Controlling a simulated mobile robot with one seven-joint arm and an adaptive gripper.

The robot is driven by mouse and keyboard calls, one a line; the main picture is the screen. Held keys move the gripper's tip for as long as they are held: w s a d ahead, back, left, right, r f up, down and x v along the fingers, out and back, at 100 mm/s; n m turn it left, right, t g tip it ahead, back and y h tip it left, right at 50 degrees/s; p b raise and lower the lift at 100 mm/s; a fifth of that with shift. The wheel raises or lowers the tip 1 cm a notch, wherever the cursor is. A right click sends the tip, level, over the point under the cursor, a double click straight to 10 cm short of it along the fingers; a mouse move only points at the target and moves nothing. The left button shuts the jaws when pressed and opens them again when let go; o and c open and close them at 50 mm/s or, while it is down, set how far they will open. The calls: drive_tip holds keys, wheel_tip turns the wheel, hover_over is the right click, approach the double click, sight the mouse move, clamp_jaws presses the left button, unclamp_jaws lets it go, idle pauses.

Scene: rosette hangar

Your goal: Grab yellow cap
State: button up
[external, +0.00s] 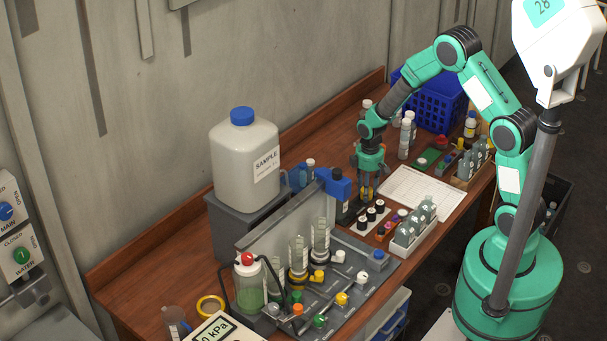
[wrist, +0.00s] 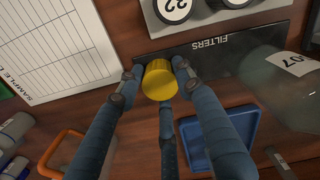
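The yellow cap (wrist: 158,82) is in the middle of the wrist view, between the tips of my gripper's blue-grey fingers (wrist: 156,76). The fingers appear closed against its sides, with another finger below it in the picture. In the external view my gripper (external: 367,193) points down over the table, beside the white filter tray. Its fingers largely hide what is between them there. I cannot clearly tell how high the cap is above the table.
The filter holder with its black label strip (wrist: 238,42) is close to the fingers. A printed sheet (wrist: 58,50), an orange frame (wrist: 62,152) and a blue tray (wrist: 248,116) lie around. A vial rack (external: 413,232) and a large sample jug (external: 240,160) stand nearby.

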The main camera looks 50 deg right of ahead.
drive_tip(key=shift+c, duration=0.6)
drive_tip(key=shift+r+p, duration=0.85)
drive_tip(key=shift+r, duration=4.15)
